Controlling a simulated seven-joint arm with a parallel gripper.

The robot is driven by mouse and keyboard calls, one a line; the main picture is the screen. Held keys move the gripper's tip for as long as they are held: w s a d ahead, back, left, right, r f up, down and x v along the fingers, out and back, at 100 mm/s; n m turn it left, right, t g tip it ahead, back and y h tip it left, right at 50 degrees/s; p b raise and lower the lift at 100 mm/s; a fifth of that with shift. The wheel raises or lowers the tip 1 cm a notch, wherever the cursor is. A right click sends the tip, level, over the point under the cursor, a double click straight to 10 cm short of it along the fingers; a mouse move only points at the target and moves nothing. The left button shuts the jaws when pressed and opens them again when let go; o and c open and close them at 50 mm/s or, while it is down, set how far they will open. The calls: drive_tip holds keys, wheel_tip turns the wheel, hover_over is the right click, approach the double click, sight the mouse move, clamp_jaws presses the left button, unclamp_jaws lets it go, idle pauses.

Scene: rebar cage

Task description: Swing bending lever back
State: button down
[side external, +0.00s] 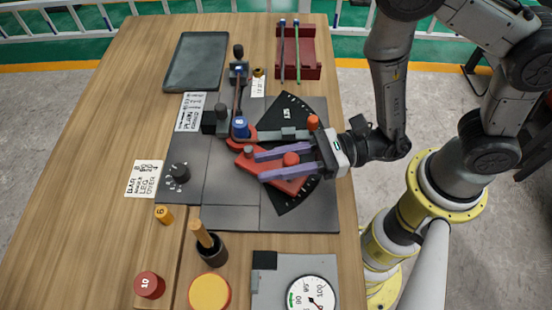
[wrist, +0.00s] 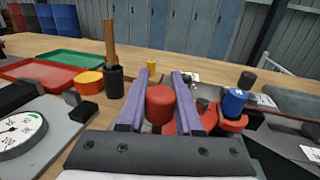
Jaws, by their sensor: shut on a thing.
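The bending lever (side external: 272,177) is a red arm lying over the dark plate, running from the blue-capped pin (side external: 240,127) toward the lower right. Its red knob (side external: 291,159) stands up from it. My gripper (side external: 259,167), with two purple fingers, reaches in from the right and is shut on the knob. The wrist view shows the knob (wrist: 160,103) between the fingers, and the blue pin (wrist: 234,101) to the right. A thin dark bar (side external: 238,92) runs from the pin toward the back. Part of the lever is hidden beneath the fingers.
A black angle scale (side external: 293,108) fans out around the lever. A smaller red knob (side external: 313,122) stands behind my fingers. A dial gauge (side external: 311,294), a black cup with a wooden handle (side external: 211,250), a dark tray (side external: 196,62) and a red bar rack (side external: 308,60) surround the plate.

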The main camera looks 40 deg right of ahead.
sight(298, 159)
idle(0.3)
drive_tip(key=c, duration=0.6)
unclamp_jaws()
drive_tip(key=v, duration=0.6)
drive_tip(key=shift+d, duration=0.1)
drive_tip(key=shift+s+d, duration=0.35)
drive_tip(key=shift+d, duration=0.15)
